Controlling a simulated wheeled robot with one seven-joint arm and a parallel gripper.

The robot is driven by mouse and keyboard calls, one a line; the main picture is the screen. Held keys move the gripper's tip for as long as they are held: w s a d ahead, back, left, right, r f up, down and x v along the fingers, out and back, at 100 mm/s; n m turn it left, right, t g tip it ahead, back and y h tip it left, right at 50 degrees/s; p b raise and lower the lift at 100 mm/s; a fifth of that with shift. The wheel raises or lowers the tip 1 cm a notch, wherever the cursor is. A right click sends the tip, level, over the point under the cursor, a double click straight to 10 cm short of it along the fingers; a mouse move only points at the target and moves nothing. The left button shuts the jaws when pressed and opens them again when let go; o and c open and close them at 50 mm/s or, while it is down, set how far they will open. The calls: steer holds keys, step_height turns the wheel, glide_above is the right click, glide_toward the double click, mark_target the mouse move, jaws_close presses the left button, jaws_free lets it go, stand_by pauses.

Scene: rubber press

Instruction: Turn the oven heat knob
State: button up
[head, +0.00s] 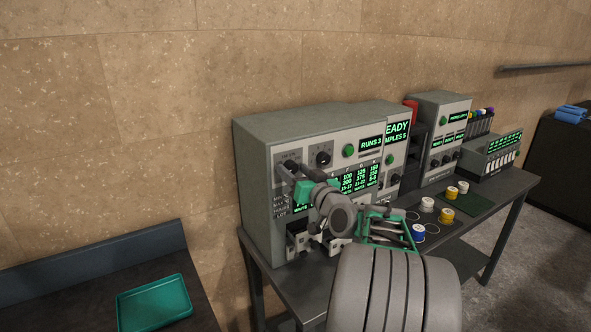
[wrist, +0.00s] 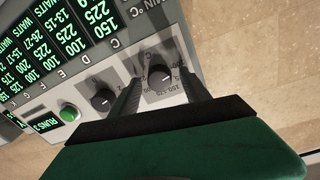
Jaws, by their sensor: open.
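The oven (head: 258,170) is a grey box on the dark bench, with knobs and green-lit displays on its front. In the wrist view, a black round knob (wrist: 160,77) with temperature-like markings (150-175) sits between the two dark fingers of my gripper (wrist: 160,92). The fingers are open, one on each side of it; whether they touch it I cannot tell. A second black knob (wrist: 102,100) is to the left, outside the fingers; it also shows in the head view (head: 321,158). In the head view, my gripper (head: 284,169) is at the panel's upper left and hides the first knob.
A green button (head: 348,151) and a runs display (head: 372,143) are on the same panel. My arm covers the oven's lower front. Several small spools, such as a blue-and-white one (head: 418,233), stand on the bench. A green tray (head: 154,302) lies at lower left.

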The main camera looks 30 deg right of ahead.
jaws_close()
stand_by(0.5)
steer(key=shift+m, duration=0.3)
steer(key=m, duration=0.2)
steer(key=shift+m+b, duration=0.35)
steer(key=shift+m, duration=0.05)
steer(key=m, duration=0.4)
steer(key=shift+r, duration=0.1)
steer(key=m+p, duration=0.1)
steer(key=m, duration=0.2)
steer(key=shift+m+g+p, duration=0.3)
steer(key=shift+m, duration=0.1)
steer(key=shift+m+y+p, duration=0.3)
steer(key=shift+m+p, duration=0.65)
steer(key=shift+m, duration=0.95)
